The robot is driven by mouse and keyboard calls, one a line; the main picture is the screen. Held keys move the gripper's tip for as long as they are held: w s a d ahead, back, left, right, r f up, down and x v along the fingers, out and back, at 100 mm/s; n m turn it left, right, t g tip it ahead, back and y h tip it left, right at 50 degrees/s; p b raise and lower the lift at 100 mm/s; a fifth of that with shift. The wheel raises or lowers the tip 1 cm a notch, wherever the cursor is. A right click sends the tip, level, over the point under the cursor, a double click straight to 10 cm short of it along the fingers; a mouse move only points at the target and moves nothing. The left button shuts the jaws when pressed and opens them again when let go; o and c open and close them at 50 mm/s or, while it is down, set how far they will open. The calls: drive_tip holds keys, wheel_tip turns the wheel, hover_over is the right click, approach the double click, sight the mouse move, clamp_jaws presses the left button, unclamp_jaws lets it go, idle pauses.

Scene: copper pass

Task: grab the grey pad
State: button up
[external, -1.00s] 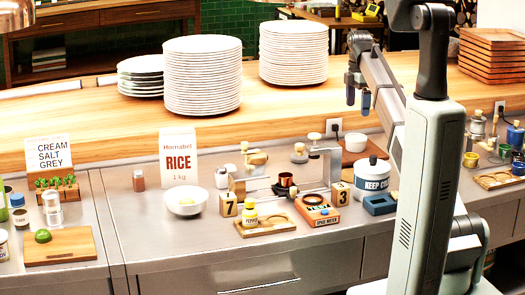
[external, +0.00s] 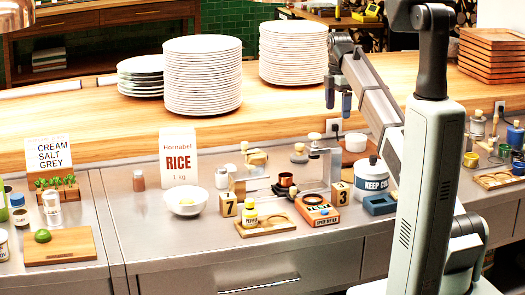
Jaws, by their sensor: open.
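My gripper (external: 338,95) is open and empty. It hangs high over the counter, in front of the right-hand tall plate stack and to the left of my upright arm link. I cannot surely make out a grey pad in this view. A small blue-grey block-like item (external: 380,205) lies on the steel counter in front of the white tub, well below and to the right of my gripper. Part of the counter on the right is hidden behind my arm.
The steel counter (external: 140,225) holds a rice packet (external: 178,160), a white bowl (external: 186,201), number blocks, an orange item (external: 317,210) and a white tub (external: 371,178). Plate stacks (external: 203,78) stand on the wooden ledge behind. Bare steel lies left of the bowl.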

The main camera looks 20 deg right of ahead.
approach(300, 144)
drive_tip(key=s+d+r, duration=0.2)
drive_tip(key=w+a+m, duration=0.1)
drive_tip(key=w+m, duration=0.1)
drive_tip(key=m, duration=3.1)
drive_tip(key=f, duration=0.9)
drive_tip(key=shift+a, duration=0.25)
drive_tip(key=shift+a+f, duration=0.15)
drive_tip(key=shift+f, duration=1.15)
drive_tip(key=shift+a+f, duration=0.15)
drive_tip(key=shift+f, duration=1.15)
drive_tip(key=c, duration=1.1)
drive_tip(key=shift+c, duration=0.2)
